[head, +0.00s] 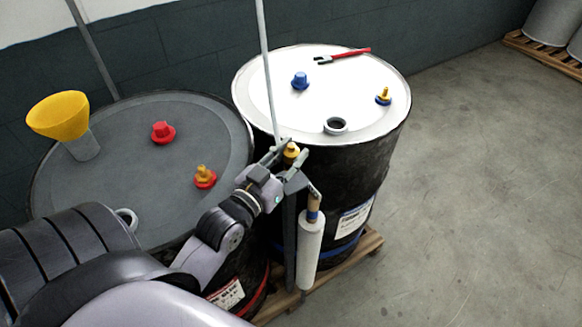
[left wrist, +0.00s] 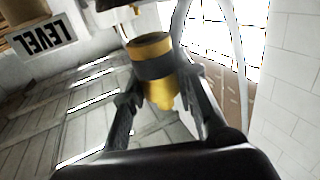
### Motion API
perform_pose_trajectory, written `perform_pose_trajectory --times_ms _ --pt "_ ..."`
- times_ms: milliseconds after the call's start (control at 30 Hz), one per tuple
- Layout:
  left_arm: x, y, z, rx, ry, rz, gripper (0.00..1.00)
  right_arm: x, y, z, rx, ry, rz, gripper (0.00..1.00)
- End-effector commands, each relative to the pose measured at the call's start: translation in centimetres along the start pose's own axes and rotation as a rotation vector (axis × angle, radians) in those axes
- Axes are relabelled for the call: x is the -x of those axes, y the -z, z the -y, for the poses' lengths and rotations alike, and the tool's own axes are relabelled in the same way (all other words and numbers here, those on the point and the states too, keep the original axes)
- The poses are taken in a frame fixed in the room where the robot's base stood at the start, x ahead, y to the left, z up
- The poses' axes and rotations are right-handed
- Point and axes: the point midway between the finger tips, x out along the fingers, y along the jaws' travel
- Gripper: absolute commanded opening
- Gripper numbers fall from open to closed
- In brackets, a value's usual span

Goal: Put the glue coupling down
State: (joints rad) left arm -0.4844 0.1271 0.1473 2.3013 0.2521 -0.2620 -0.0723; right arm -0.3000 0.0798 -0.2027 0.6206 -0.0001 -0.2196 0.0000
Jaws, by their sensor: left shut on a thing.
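The glue coupling, a brass-yellow fitting (head: 291,150) with a dark band, is held between the fingers of my left gripper (head: 288,158). It is up in front of the white-topped drum (head: 355,85), near its front rim. In the left wrist view the coupling (left wrist: 152,62) stands between the two dark fingers (left wrist: 160,90), which are closed on its sides. A similar yellow fitting with a red base (head: 204,177) is on the dark drum top. Another with a blue base (head: 383,97) is on the white top. My right gripper does not show.
The dark drum (head: 110,175) carries a yellow funnel (head: 60,115) and a red cap (head: 163,133). The white top carries a blue cap (head: 300,81), a red-handled tool (head: 343,56) and a dark ring (head: 336,126). A white roll (head: 310,250) hangs below my gripper.

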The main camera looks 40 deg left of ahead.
Motion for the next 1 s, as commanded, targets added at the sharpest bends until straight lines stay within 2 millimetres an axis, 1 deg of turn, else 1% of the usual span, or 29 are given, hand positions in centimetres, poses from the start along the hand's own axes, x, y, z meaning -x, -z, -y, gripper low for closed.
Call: perform_pose_trajectory --times_ms 67,200,300,733,767,1000 --pt "0.0 -0.6 0.0 0.000 -0.001 0.000 0.00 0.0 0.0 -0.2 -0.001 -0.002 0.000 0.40" --pt "0.0 -2.6 0.0 0.001 -0.001 0.003 0.00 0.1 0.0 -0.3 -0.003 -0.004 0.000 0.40" --pt "0.0 -3.7 0.0 0.001 0.000 0.000 0.00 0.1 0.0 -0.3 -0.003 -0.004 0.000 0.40" --pt "0.0 -4.4 -0.1 0.000 0.000 -0.002 0.00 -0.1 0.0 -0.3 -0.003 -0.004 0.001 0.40" --pt "0.0 -4.4 -0.1 0.000 0.000 -0.001 0.28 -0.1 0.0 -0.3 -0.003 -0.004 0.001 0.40" --pt "0.0 -4.3 -0.1 0.000 0.000 0.000 0.44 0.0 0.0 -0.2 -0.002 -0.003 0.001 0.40"
